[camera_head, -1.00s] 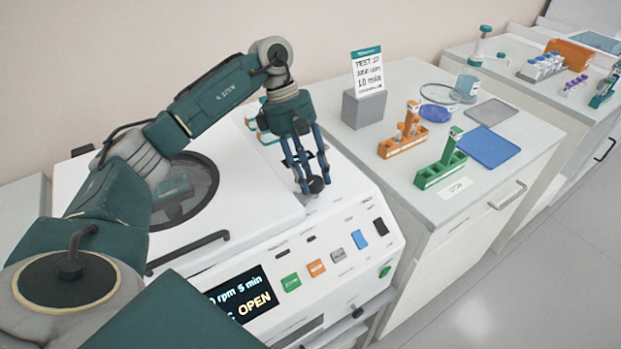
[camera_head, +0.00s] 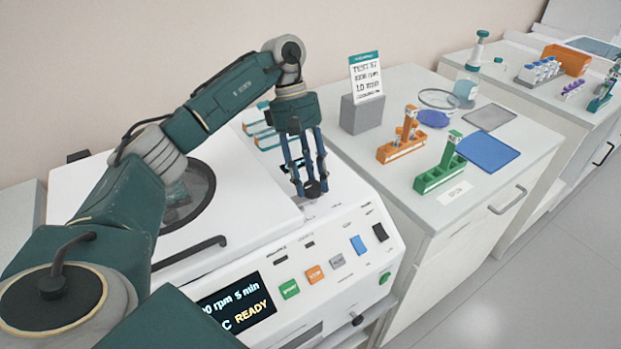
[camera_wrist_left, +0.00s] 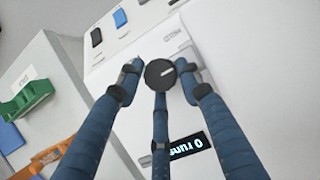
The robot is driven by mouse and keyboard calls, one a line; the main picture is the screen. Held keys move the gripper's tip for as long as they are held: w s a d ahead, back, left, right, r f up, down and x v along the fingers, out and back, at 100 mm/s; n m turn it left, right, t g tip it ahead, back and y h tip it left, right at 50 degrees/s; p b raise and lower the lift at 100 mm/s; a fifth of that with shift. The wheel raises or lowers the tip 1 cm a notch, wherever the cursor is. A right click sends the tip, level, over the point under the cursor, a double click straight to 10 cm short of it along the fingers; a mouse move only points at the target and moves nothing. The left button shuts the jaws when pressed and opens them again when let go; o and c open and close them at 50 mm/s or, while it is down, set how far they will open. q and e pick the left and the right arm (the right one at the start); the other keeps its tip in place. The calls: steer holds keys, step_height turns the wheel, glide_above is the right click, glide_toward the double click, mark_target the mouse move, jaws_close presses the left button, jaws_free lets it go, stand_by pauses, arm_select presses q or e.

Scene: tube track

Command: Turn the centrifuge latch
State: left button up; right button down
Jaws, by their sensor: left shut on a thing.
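The white centrifuge (camera_head: 240,240) fills the lower middle of the head view, its lid with a round window down. Its display (camera_head: 238,304) reads "READY". The latch is a round dark knob (camera_head: 313,188) on the top right, and in the left wrist view the knob (camera_wrist_left: 160,73) shows a white line pointing to the right and slightly up. My left gripper (camera_head: 309,186) is shut on the knob from above; in the left wrist view its fingers (camera_wrist_left: 161,76) stand around it. My right gripper is in neither view.
A counter on the right holds an orange rack (camera_head: 402,149), a green rack (camera_head: 440,178), a blue mat (camera_head: 487,152) and a sign on a grey block (camera_head: 361,113). Coloured buttons (camera_head: 315,273) line the centrifuge's front. Floor is free at the lower right.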

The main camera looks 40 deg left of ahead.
arm_select(q)
steer(key=shift+d, duration=0.2)
steer(key=o, duration=0.9)
steer(key=shift+s, duration=0.1)
steer(key=shift+c, duration=0.2)
steer(key=shift+o, duration=1.1)
steer(key=shift+s+d+r, duration=0.1)
steer(key=shift+a+r, duration=0.15)
steer(key=shift+a, duration=0.05)
steer(key=v, duration=1.1)
steer(key=shift+r, duration=0.3)
